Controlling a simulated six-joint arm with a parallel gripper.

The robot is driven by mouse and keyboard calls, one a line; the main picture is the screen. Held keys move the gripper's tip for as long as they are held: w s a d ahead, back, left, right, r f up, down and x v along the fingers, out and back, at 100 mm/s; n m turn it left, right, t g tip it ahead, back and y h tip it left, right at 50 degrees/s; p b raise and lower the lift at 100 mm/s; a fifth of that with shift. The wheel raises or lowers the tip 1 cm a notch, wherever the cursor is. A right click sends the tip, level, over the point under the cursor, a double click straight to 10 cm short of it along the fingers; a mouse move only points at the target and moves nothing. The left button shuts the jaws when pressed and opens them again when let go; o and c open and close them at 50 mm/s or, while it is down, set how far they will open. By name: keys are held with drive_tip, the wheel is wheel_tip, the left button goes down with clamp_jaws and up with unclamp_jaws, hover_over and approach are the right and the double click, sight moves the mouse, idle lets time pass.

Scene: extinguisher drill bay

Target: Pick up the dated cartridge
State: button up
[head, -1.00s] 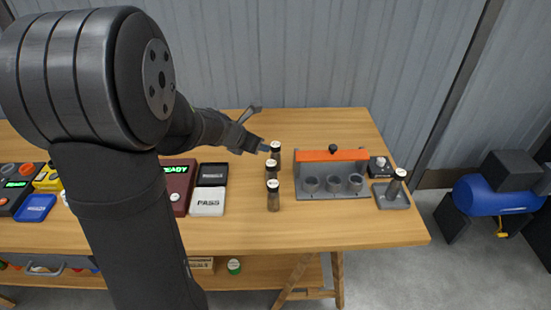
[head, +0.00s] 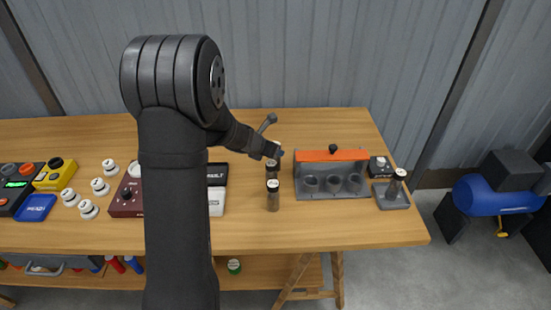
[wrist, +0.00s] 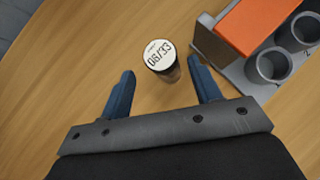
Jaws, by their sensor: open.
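In the wrist view a dark cartridge with a white cap marked 06/33 (wrist: 160,58) stands upright between and slightly ahead of the fingertips, with gaps at both sides. My gripper (wrist: 160,72) is open, with blue fingers, and holds nothing. In the head view my gripper (head: 279,152) is over the row of cartridges left of the orange-topped rack, partly hiding the rear ones. The middle cartridge (head: 272,166) and the front cartridge (head: 273,197) stand upright there; their cap print is too small to read.
The grey rack with an orange bar (head: 333,155) and several cups is close on the right. Another capped cartridge (head: 397,183) stands on a grey base (head: 391,199) farther right. A maroon box (head: 126,196) and white knobs are left. The wooden table's front right is clear.

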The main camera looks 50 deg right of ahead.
drive_tip(key=shift+d+r+x, duration=0.1)
drive_tip(key=shift+d+x, duration=0.05)
drive_tip(key=shift+x, duration=1.2)
drive_tip(key=shift+d+r+x, duration=0.1)
drive_tip(key=shift+r+x, duration=0.05)
drive_tip(key=shift+x, duration=1.2)
drive_tip(key=shift+s, duration=0.2)
clamp_jaws()
